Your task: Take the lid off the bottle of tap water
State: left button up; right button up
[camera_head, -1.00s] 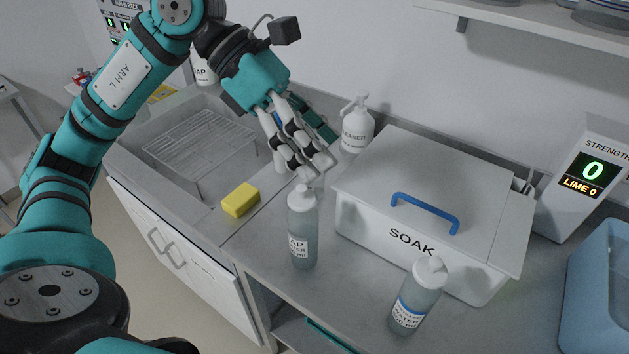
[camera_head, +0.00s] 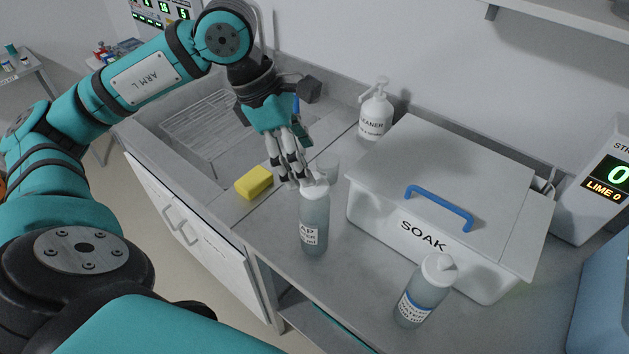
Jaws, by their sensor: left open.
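The tap water bottle (camera_head: 315,225) stands upright on the counter, left of the SOAK box. Its label is partly turned away, with "AP" and "ER" readable. Its pale lid (camera_head: 315,187) is on its top. My left gripper (camera_head: 294,178) points down with its fingers at the lid's upper left side. It is open, with nothing between the fingers that I can make out. I cannot tell whether a fingertip touches the lid. My right gripper is not in view.
A second bottle with a blue-banded label (camera_head: 422,292) stands at the front right. The SOAK box (camera_head: 440,255) with a blue handle (camera_head: 438,205) stands to the right. A yellow sponge (camera_head: 254,183) lies left, a cleaner bottle (camera_head: 375,118) behind. A sink rack (camera_head: 205,125) is at back left.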

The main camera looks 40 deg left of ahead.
aim_at(315, 175)
pick_arm(q)
jog(key=p+x, duration=0.2)
jog(key=x, duration=0.2)
jog(key=shift+w+d+f, duration=0.15)
jog(key=shift+w+f, duration=0.05)
jog(key=shift+f, duration=0.1)
jog(key=shift+w+d+f, duration=0.1)
jog(key=shift+w+f, duration=0.05)
jog(key=shift+f, duration=0.25)
jog(key=shift+c, duration=0.3)
jog(key=c, duration=0.7)
